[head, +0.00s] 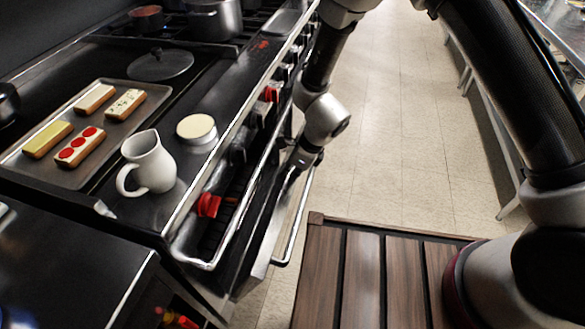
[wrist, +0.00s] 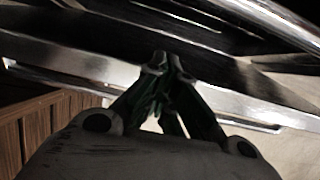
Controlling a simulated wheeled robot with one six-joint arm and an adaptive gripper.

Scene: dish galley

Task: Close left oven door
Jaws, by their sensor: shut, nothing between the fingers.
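The left oven door (head: 262,238) stands partly open, tilted out from the front of the range in the head view. Its bar handle (head: 297,218) runs along its outer side. My gripper (head: 289,183) is shut and empty, pointing down at the door's upper part. In the wrist view my closed fingertips (wrist: 168,64) are in front of a pale metal strip and dark panels. I cannot tell whether they touch the door. The oven's inside is mostly dark and hidden.
A front rail (head: 240,215) and red knobs (head: 208,205) line the range (head: 105,205). On top are a white pitcher (head: 150,165), a round white-topped container (head: 197,128), a tray (head: 60,173) of pastries and a pot (head: 215,18). Tiled floor (head: 395,130) is clear to the right.

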